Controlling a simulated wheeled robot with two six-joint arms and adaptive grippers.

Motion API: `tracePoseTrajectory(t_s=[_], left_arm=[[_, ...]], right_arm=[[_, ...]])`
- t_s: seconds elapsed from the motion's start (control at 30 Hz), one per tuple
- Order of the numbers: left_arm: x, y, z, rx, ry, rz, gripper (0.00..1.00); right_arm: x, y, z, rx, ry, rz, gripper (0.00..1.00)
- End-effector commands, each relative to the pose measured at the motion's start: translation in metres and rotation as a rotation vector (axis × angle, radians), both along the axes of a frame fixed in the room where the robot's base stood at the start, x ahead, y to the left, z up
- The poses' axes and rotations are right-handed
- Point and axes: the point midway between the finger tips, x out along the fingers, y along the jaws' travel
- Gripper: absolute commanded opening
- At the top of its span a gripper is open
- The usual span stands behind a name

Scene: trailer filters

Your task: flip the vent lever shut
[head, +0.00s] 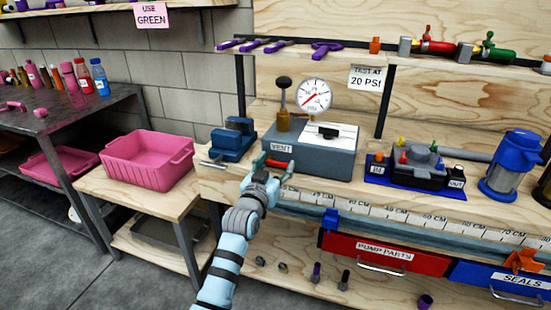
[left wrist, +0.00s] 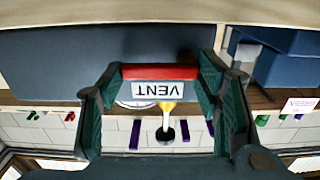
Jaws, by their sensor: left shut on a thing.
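The red vent lever (head: 277,163) is at the front left of the grey test box (head: 325,163), just below the VENT label (head: 281,148). In the left wrist view the lever (left wrist: 160,72) is a red bar lying level across the picture, beside the upside-down VENT label (left wrist: 158,89). My left gripper (head: 270,166) reaches in from below. Its dark green fingers are at the two ends of the red bar, shut on it. The fingers partly hide the lever in the head view. My right gripper is not in view.
A round gauge (head: 314,95) and a brass post with a black knob (head: 283,82) stand on the box. A blue vise-like block (head: 233,139) is to its left, a black pump (head: 418,166) on a blue mat to its right. A pink bin (head: 147,160) stands on the side table.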

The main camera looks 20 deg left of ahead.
Motion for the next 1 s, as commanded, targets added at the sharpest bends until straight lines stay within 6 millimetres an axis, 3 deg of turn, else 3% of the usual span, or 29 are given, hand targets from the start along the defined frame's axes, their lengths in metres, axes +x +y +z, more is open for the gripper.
tracePoseTrajectory(t_s=[0.27, 0.3, 0.4, 0.77, 1.0], left_arm=[[0.000, 0.000, -0.001, 0.023, -0.002, 0.000, 0.30], [0.000, 0.000, -0.001, 0.023, -0.002, 0.000, 0.62], [0.000, 0.000, -0.001, 0.023, -0.002, 0.000, 0.78], [-0.004, 0.000, -0.001, 0.021, -0.002, 0.000, 0.78], [-0.052, 0.003, -0.002, 0.021, -0.001, 0.000, 0.78]], right_arm=[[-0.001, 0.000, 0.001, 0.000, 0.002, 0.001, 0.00], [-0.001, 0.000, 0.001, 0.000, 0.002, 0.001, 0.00], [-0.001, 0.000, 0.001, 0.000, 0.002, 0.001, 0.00], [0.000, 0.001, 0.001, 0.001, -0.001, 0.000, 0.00], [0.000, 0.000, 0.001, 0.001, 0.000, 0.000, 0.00]])
